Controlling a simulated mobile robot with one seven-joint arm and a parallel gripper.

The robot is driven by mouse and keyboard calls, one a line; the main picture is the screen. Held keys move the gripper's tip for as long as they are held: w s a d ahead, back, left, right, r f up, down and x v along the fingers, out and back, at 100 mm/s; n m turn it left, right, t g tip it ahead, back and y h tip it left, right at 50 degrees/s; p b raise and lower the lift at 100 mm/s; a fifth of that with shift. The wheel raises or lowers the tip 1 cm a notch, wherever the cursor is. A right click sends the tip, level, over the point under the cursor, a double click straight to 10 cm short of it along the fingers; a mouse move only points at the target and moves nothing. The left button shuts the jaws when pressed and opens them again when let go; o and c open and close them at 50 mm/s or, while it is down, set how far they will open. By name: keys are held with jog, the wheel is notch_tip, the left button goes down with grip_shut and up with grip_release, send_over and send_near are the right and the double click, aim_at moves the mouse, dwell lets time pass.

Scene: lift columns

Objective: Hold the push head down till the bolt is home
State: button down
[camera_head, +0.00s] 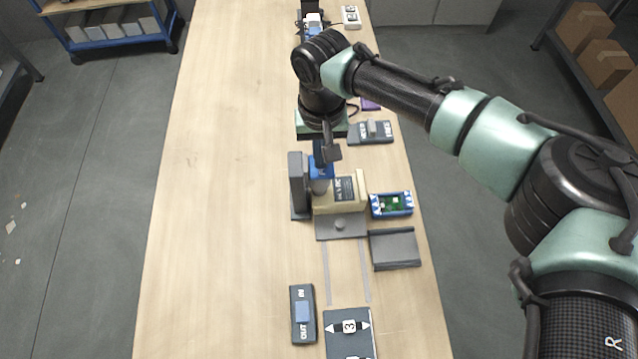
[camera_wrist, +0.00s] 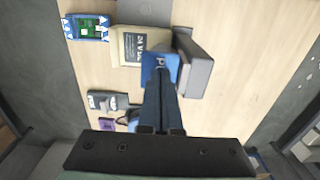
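The push head (camera_head: 321,173) is a blue block in front of a dark grey upright column (camera_head: 298,185), with a grey cylinder below it. In the wrist view, the blue block (camera_wrist: 172,62) shows beyond my fingertips, with a pale letter partly visible. My gripper (camera_head: 321,158) points down over the block, its two dark fingers together with nothing visible between them. In the wrist view, the fingertips (camera_wrist: 160,74) overlap the block; I cannot tell whether they touch it. A beige body (camera_head: 353,188) with a dark label stands beside the head. I cannot make out the bolt.
A grey plate with a round knob (camera_head: 340,225) lies in front. A blue-cornered tray with a green board (camera_head: 391,204) and a grey tray (camera_head: 394,249) are on the right. The table's left half is clear.

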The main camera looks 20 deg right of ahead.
notch_tip(320, 180, up, 8)
jog(key=p, duration=0.8)
dwell(0.7)
